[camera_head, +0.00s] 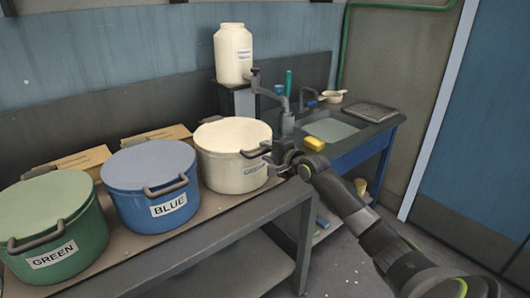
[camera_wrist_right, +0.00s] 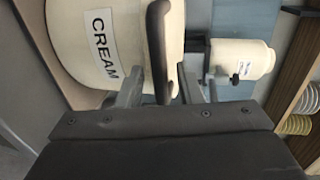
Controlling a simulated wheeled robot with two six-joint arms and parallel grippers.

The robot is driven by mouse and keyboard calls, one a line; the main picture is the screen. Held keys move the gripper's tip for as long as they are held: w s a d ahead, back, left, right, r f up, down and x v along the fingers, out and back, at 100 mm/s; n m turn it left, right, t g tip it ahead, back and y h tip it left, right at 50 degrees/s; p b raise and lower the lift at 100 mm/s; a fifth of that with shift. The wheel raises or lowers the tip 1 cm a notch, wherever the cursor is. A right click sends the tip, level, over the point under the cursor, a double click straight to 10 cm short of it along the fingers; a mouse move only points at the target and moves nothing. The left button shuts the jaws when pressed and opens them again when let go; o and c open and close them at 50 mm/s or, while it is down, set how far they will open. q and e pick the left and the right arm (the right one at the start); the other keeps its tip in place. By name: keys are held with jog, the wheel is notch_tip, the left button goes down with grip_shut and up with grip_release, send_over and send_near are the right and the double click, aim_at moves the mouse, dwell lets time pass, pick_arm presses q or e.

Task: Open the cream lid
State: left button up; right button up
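The cream pot (camera_head: 228,172) stands on the bench at the right end of the row, and its cream lid (camera_head: 232,133) lies flat on top. A dark curved handle (camera_head: 253,153) shows at the front right of its rim. My right gripper (camera_head: 269,158) is at this handle. In the right wrist view, the fingers of my right gripper (camera_wrist_right: 160,88) stand apart on both sides of the handle (camera_wrist_right: 158,45), with gaps visible. The CREAM label (camera_wrist_right: 103,47) is on the pot wall beside it. Whether the fingers touch the handle is unclear. My left gripper is out of view.
The blue pot (camera_head: 148,192) and green pot (camera_head: 60,235) stand to the left on the bench (camera_head: 195,222), with boxes behind them. A white jar (camera_head: 233,53) stands behind. A sink (camera_head: 330,130) and yellow sponge (camera_head: 314,144) are at the right. Floor is free at front right.

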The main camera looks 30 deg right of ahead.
jog(key=shift+w+f, duration=0.2)
jog(key=shift+w, duration=0.5)
grip_shut()
